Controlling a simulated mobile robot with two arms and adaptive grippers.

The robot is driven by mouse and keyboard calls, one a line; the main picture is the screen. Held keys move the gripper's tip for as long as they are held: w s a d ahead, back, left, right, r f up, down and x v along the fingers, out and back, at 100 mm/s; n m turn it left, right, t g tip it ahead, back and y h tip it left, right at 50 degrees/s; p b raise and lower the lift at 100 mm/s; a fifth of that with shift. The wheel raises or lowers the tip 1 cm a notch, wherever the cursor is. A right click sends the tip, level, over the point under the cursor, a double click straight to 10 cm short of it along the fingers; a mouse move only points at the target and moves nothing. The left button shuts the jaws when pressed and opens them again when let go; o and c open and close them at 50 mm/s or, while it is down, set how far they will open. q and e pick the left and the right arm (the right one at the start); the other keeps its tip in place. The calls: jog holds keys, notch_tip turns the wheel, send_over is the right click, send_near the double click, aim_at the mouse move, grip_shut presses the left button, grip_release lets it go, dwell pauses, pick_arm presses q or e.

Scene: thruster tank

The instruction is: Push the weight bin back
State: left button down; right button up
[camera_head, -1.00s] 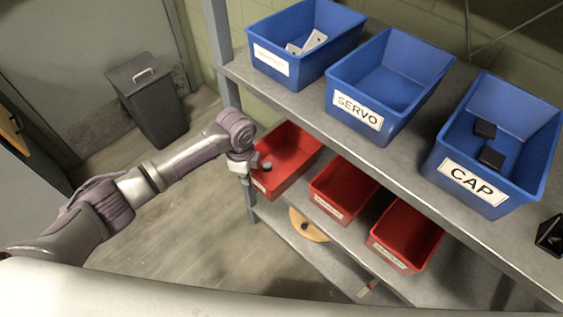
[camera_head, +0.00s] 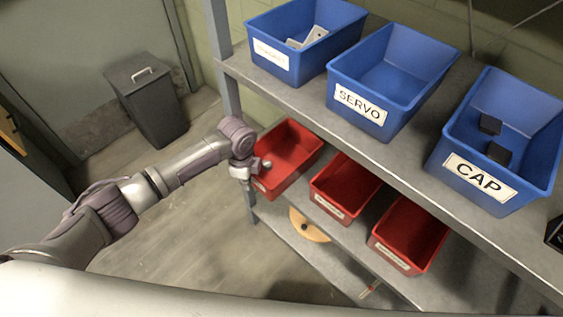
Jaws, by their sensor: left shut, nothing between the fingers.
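Three red bins stand on the middle shelf in the head view. The left red bin (camera_head: 294,148) has a pale label partly hidden by my left gripper, so I cannot read it. A small grey object (camera_head: 266,162) shows at its near left end. My left gripper (camera_head: 246,185) is shut and points down at the front of this bin, close to its label; I cannot tell whether it touches. The middle red bin (camera_head: 345,185) and the right red bin (camera_head: 412,232) look empty, with labels too small to read. My right gripper is out of view.
Blue bins stand on the top shelf: one with pale parts (camera_head: 272,62), the SERVO bin (camera_head: 385,80) and the CAP bin (camera_head: 520,120) with dark blocks. A round wooden piece (camera_head: 312,232) lies on the lower shelf. A grey trash bin (camera_head: 150,105) stands on the floor, otherwise clear at left.

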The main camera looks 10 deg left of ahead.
pick_arm(q)
notch_tip(320, 180, down, 4)
jog(key=shift+f+b, duration=0.25)
jog(key=shift+b, duration=1)
jog(key=shift+r, duration=0.1)
jog(key=shift+r+p, duration=0.35)
jog(key=shift+p, duration=0.35)
